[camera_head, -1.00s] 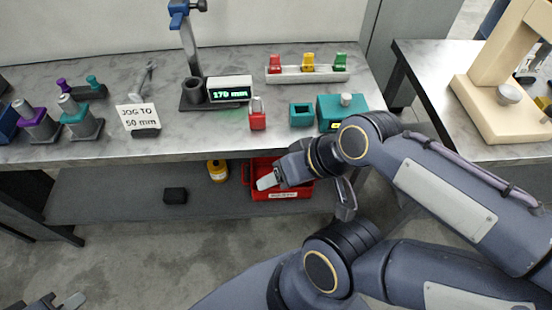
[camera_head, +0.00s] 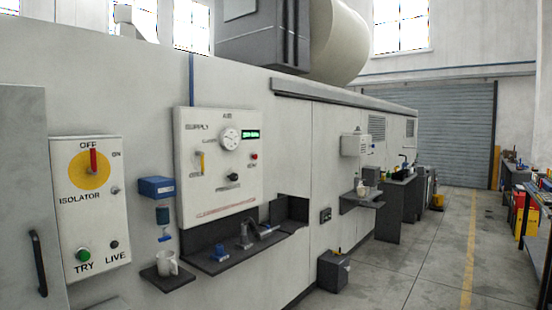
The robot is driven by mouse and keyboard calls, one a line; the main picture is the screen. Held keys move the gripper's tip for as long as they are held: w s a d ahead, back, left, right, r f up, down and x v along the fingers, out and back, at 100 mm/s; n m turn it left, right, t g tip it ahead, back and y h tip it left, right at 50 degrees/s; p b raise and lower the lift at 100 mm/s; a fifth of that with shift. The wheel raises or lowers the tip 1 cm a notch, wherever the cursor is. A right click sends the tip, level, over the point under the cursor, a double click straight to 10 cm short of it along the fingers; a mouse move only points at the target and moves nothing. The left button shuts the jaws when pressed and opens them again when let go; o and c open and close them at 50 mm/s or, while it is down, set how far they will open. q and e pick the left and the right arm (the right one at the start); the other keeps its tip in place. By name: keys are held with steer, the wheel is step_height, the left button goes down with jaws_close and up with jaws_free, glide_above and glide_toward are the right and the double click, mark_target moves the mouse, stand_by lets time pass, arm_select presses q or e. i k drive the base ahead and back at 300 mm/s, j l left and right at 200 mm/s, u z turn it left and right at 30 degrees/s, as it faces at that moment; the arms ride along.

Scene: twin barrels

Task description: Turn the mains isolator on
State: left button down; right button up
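The mains isolator is a white panel (camera_head: 95,210) on the wall at the left. Its red handle (camera_head: 93,160) stands upright on a yellow disc (camera_head: 80,172), pointing at the OFF mark; the ON mark is to the upper right of the disc. Below are a green TRY button (camera_head: 84,255) and a dark LIVE lamp (camera_head: 114,244). Neither of my grippers shows in the current view.
A SUPPLY panel (camera_head: 190,210) with a gauge is right of the isolator. A small shelf with a white mug (camera_head: 167,262) and a longer dark shelf (camera_head: 225,262) jut out below. A dark box (camera_head: 333,272) stands on the floor. The aisle (camera_head: 430,270) at the right is clear.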

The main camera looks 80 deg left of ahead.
mark_target(93, 170)
steer(key=u, duration=3.9)
steer(key=i+j+u, duration=0.1)
steer(key=i, duration=0.35)
steer(key=i+j+u, duration=0.1)
steer(key=i, duration=0.35)
